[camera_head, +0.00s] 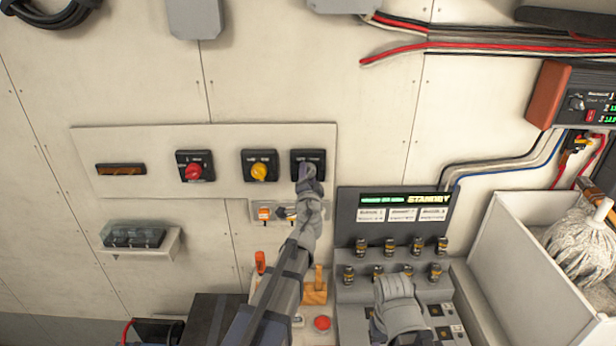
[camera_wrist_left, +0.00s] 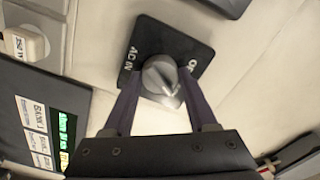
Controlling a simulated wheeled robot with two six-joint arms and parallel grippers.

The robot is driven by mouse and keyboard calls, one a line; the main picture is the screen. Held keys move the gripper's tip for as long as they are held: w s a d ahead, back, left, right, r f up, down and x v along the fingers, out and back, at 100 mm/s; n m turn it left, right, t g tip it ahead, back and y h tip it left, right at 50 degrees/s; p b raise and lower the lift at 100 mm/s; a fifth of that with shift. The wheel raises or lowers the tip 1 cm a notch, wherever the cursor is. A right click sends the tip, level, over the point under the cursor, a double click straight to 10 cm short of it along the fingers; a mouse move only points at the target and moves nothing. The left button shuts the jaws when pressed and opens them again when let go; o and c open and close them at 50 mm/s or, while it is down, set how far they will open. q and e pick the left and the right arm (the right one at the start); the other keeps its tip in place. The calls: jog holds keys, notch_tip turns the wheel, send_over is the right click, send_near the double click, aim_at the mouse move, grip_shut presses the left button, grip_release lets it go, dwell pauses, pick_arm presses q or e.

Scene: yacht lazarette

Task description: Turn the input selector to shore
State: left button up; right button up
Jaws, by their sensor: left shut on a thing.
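The input selector is a black square plate (camera_head: 314,156) at the right end of the cream wall panel. In the left wrist view it shows as a tilted plate (camera_wrist_left: 143,40) lettered "AC IN" along one edge, with partly hidden letters, perhaps "OFF", along another. Its round grey knob (camera_wrist_left: 157,72) has a pale pointer mark. My left gripper (camera_head: 305,173) is at the knob, and its purple fingers (camera_wrist_left: 160,92) are shut on it from both sides. The knob is mostly hidden in the head view. My right gripper (camera_head: 398,300) is low over the console, its fingers unclear.
Red (camera_head: 194,171) and yellow (camera_head: 260,171) rotary switches sit left of the selector. A white bin (camera_head: 500,250) with a mop (camera_head: 585,245) stands at right.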

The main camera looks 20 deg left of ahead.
dwell(0.4)
pick_arm(q)
jog(key=o, duration=1.4)
jog(key=shift+c, duration=0.2)
jog(key=shift+s, duration=0.1)
jog(key=v, duration=0.7)
jog(key=shift+s, duration=0.3)
jog(key=shift+d, duration=0.15)
